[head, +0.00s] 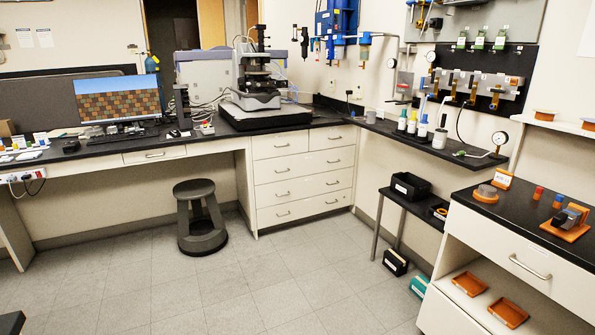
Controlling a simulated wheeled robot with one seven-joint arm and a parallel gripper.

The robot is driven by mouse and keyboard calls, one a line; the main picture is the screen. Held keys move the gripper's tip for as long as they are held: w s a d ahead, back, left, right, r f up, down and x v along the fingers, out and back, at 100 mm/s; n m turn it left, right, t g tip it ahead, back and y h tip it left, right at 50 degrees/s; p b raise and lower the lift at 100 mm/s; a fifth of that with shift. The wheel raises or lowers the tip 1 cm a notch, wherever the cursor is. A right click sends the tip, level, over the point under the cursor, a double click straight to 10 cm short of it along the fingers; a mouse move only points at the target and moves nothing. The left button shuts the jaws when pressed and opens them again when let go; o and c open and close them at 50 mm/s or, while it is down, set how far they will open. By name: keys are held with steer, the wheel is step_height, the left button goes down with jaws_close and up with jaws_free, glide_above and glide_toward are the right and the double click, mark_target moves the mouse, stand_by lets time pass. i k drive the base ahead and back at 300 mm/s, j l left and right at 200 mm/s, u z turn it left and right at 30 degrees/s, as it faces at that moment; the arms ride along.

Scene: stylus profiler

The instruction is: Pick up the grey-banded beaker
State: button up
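A row of small white containers stands on the narrow black shelf along the right wall. The one at the right end (439,139) looks grey and white and may be the grey-banded beaker, but it is too small to be sure. Next to it on the left are white bottles (411,122) with coloured tops. A small grey cylinder (371,117) stands farther left on the same shelf. My gripper is not in view.
A dark stool (201,225) stands on the open tiled floor. A low black side table (407,203) holds a black bin below the wall shelf. A white cabinet (525,258) with a black top stands at right. A stylus instrument (258,80) sits on the back bench.

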mark_target(371, 117)
steer(key=i, duration=2.7)
steer(key=i+j, duration=0.1)
steer(key=i, duration=2.55)
steer(key=l+z, duration=0.05)
steer(key=l, duration=0.05)
